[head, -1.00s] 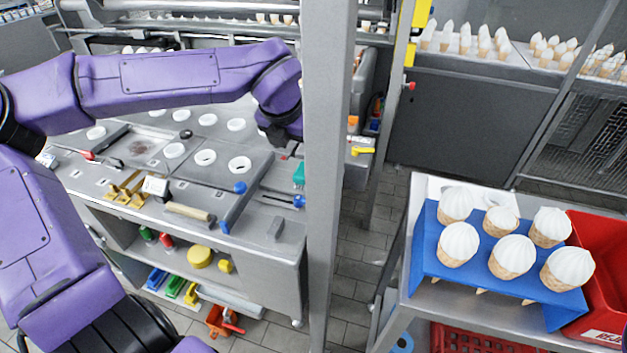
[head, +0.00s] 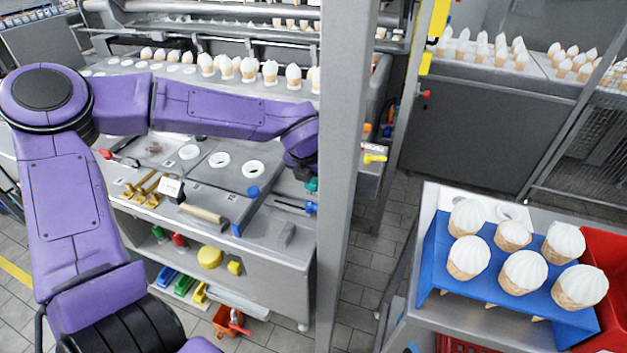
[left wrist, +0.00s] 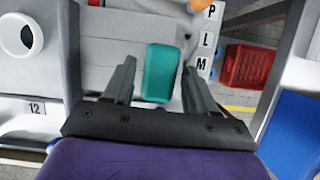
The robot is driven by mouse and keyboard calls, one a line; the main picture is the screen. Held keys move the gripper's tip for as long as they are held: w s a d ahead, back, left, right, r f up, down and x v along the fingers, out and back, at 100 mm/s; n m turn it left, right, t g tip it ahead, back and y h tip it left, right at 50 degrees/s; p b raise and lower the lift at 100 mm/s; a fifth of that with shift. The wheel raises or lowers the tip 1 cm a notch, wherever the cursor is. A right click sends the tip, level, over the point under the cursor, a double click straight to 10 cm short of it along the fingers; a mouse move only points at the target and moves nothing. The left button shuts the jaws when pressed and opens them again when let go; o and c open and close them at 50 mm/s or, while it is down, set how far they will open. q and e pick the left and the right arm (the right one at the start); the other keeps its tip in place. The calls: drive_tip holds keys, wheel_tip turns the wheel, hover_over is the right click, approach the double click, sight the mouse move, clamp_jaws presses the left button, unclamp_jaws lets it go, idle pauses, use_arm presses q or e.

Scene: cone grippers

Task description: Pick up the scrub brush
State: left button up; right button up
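A teal-green block with rounded ends, which looks like the scrub brush (left wrist: 162,72), lies on the grey worktop in the left wrist view. In the head view only a small teal part (head: 312,184) shows beside the grey post, below my left wrist. My left gripper (left wrist: 159,66) is open, with one finger on each side of the brush. The wrist view does not clearly show how far the fingertips are above it, and I see no clear contact. In the head view my left gripper's fingers are hidden by the wrist and the post. My right gripper is in neither view.
A grey post (head: 345,200) stands close to my left wrist. A blue-handled tool (head: 295,206) and a wooden-handled tool (head: 203,215) lie on the worktop. A blue cone rack (head: 430,262) stands on the right-hand table. Tiled floor (head: 362,262) is open between.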

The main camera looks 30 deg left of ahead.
use_arm(q)
drive_tip(key=c, duration=0.7)
